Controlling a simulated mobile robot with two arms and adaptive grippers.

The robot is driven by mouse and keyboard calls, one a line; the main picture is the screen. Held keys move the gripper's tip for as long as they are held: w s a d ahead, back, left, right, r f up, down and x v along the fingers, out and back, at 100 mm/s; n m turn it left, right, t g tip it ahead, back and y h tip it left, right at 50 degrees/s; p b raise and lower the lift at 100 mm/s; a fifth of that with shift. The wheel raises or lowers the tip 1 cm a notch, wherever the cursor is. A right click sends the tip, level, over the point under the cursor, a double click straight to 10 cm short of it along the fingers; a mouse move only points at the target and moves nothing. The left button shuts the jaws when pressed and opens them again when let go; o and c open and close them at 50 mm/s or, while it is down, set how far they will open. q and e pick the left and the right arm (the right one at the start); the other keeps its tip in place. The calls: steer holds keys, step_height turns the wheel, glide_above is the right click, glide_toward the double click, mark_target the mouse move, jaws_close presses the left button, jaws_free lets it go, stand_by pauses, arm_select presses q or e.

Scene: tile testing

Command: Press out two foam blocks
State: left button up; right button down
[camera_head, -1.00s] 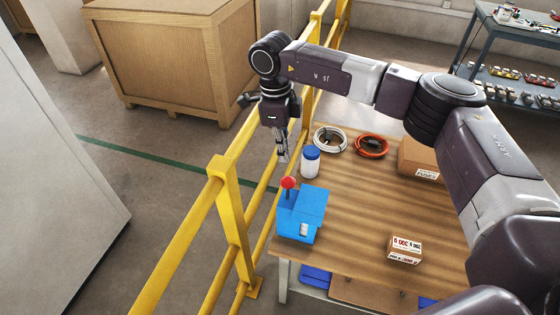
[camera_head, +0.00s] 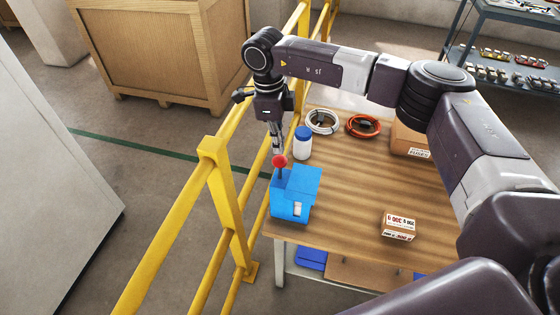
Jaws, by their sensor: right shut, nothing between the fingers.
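A blue press box (camera_head: 297,190) stands at the left front corner of the wooden table. It has a lever with a red ball knob (camera_head: 279,161) that stands up on its left side. A pale block (camera_head: 297,209) shows at the front of the box. My right gripper (camera_head: 277,151) points down with its fingers shut and empty. Its tips are right at the red knob, just above or behind it; I cannot tell if they touch. My left gripper is not in view.
On the table (camera_head: 350,195) are a white bottle with a blue lid (camera_head: 302,143), a white cable coil (camera_head: 322,122), an orange cable coil (camera_head: 362,126), a cardboard box (camera_head: 408,142) and a small labelled box (camera_head: 398,226). A yellow railing (camera_head: 222,190) runs along the table's left side.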

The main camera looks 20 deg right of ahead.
steer(key=shift+d+f, duration=0.1)
steer(key=shift+f, duration=0.85)
arm_select(q)
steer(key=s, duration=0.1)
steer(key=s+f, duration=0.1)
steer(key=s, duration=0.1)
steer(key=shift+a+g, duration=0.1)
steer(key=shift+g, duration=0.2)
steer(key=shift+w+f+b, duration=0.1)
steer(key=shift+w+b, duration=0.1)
steer(key=shift+b, duration=0.1)
arm_select(e)
steer(key=shift+f, duration=0.1)
